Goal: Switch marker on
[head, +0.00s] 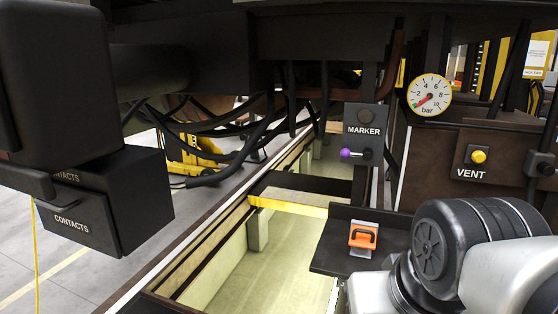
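The marker unit is a dark box labelled MARKER (364,130), right of centre in the head view, below the car's underframe. A small switch lever with a purple ball end (346,153) sticks out to the left from just below the label. A round dark disc shows above the label. The head view does not show whether the marker is on or off. My gripper is not in view; only my arm shows at the lower right, apart from the marker box in the picture.
A pressure gauge (430,95) and a VENT box with a yellow button (478,157) are to the right. An orange-handled item (363,236) sits on a dark shelf (330,262) below. A CONTACTS box (104,200) stands at the left. Cables hang behind, above a pit.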

